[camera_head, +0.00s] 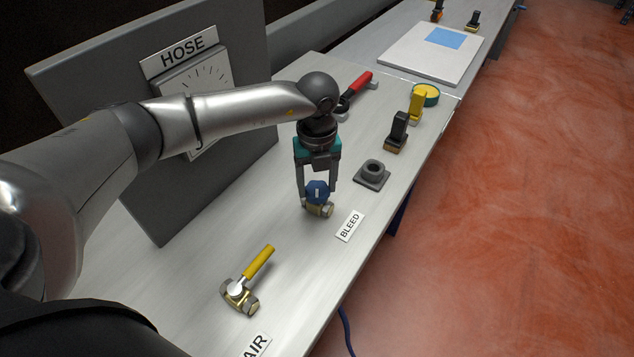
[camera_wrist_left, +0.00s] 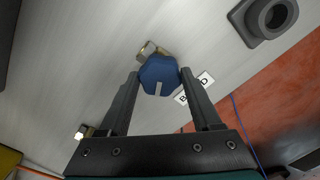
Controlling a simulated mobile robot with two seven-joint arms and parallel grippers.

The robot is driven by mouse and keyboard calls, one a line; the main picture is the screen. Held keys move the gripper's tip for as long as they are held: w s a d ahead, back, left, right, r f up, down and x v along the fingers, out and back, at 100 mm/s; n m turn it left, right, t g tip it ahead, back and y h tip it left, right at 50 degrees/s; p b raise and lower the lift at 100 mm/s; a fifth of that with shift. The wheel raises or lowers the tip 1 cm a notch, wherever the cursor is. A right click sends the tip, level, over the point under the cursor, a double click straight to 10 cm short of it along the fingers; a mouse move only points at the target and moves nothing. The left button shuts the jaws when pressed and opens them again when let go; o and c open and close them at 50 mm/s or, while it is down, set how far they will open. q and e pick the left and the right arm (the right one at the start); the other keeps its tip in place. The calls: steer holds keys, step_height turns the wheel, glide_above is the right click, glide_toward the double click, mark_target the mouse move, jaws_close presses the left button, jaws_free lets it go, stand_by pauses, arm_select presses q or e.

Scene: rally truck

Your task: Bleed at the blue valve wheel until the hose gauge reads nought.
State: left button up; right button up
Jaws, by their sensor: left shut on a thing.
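The blue valve wheel (camera_head: 318,191) sits on a brass valve body (camera_head: 319,210) on the bench, beside the BLEED label (camera_head: 350,226). My left gripper (camera_head: 317,188) comes down from above and is shut on the wheel, one finger on each side. In the left wrist view the blue wheel (camera_wrist_left: 159,75) lies between the fingertips, with a pale mark on its near part. The hose gauge (camera_head: 203,88) stands on a grey panel under the HOSE sign. My arm covers much of its dial, and I cannot see its needle. My right gripper is not in view.
A brass valve with a yellow lever (camera_head: 258,262) lies near the AIR label (camera_head: 257,345). A grey socket block (camera_head: 372,174), a black-handled brush (camera_head: 397,132), a yellow tool (camera_head: 416,105) and a red-handled tool (camera_head: 356,90) stand beyond. The bench between the two valves is clear.

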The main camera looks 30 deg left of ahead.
arm_select(q)
steer(key=m+b, duration=0.1)
steer(key=m, duration=0.4)
steer(key=shift+m, duration=0.4)
steer(key=m+b, duration=0.2)
steer(key=m, duration=0.4)
steer(key=m+b, duration=0.2)
steer(key=m, duration=0.4)
steer(key=shift+m, duration=0.3)
steer(key=m+b, duration=0.2)
steer(key=m, duration=0.3)
steer(key=shift+d+r+m, duration=0.1)
steer(key=shift+m, duration=0.3)
steer(key=o, duration=1.4)
steer(key=shift+c, duration=0.2)
